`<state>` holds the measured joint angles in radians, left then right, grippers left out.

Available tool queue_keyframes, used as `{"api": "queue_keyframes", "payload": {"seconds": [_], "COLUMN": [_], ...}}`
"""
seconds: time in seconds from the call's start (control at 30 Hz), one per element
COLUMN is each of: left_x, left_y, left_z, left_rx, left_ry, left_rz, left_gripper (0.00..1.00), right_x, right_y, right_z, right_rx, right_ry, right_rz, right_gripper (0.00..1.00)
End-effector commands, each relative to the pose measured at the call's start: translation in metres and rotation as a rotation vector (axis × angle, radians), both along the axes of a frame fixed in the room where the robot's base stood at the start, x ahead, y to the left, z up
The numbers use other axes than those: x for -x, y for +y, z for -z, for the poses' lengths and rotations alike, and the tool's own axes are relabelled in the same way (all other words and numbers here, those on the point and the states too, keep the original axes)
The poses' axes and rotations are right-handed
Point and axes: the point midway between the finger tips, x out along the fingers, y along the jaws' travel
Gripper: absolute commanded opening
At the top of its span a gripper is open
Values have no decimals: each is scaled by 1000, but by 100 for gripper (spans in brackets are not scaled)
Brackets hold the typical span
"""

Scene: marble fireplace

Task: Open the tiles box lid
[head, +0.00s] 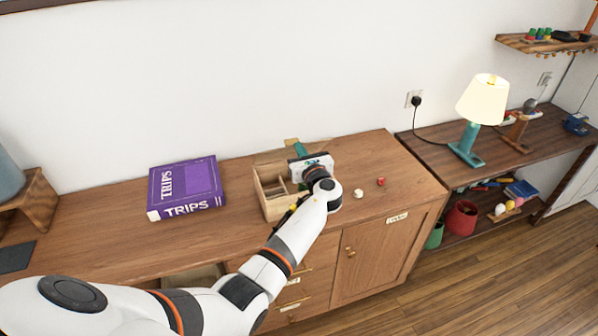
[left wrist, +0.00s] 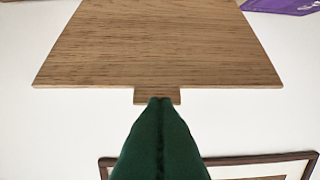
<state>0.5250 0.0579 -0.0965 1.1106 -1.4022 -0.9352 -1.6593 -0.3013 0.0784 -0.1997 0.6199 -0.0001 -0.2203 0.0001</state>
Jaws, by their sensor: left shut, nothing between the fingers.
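The tiles box (head: 275,205) is an open-topped wooden box on the cabinet, with dividers inside. Its lid (head: 270,161) stands raised at the back of the box. In the left wrist view the lid (left wrist: 160,45) is a broad wooden panel against the white wall, with a small tab (left wrist: 157,97) on its edge. My left gripper (head: 301,149) is above the back right of the box, its green fingers shut and empty. In the left wrist view the fingertips (left wrist: 160,100) overlap the tab; I cannot tell whether they touch it. My arm hides the box's right side.
A purple TRIPS book (head: 186,187) lies left of the box. A white piece (head: 358,193) and a red piece (head: 381,182) lie to the right on the cabinet top (head: 395,165). A lamp (head: 482,100) stands on the right-hand shelf. The cabinet top between book and box is clear.

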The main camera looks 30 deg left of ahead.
Motion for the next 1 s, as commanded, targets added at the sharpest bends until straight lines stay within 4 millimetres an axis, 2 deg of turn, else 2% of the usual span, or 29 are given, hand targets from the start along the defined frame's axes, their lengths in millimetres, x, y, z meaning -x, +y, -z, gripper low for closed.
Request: {"api": "queue_keyframes", "payload": {"seconds": [0.03, 0.1, 0.4, 0.7, 1.0], "left_x": [-7, -15, -42, -62, -67], "left_y": [7, 15, 48, 71, 77], "left_z": [-11, -19, -42, -53, -56], "left_rx": [-3, -3, -3, -1, -1], "left_ry": [-3, -1, -1, 0, 1], "left_rz": [-1, -1, -1, -1, 0], "left_gripper": [0, 0, 0, 0, 0], "right_x": [1, 1, -3, -3, -3], "right_y": [0, 0, -1, -1, -2], "right_z": [-3, -5, 1, 11, 13], "right_rx": [0, 0, 0, 1, 2], "right_ry": [1, 2, -3, -4, -5], "right_rz": [0, 0, -1, -1, -1], "right_gripper": [64, 64, 64, 64, 64]}}
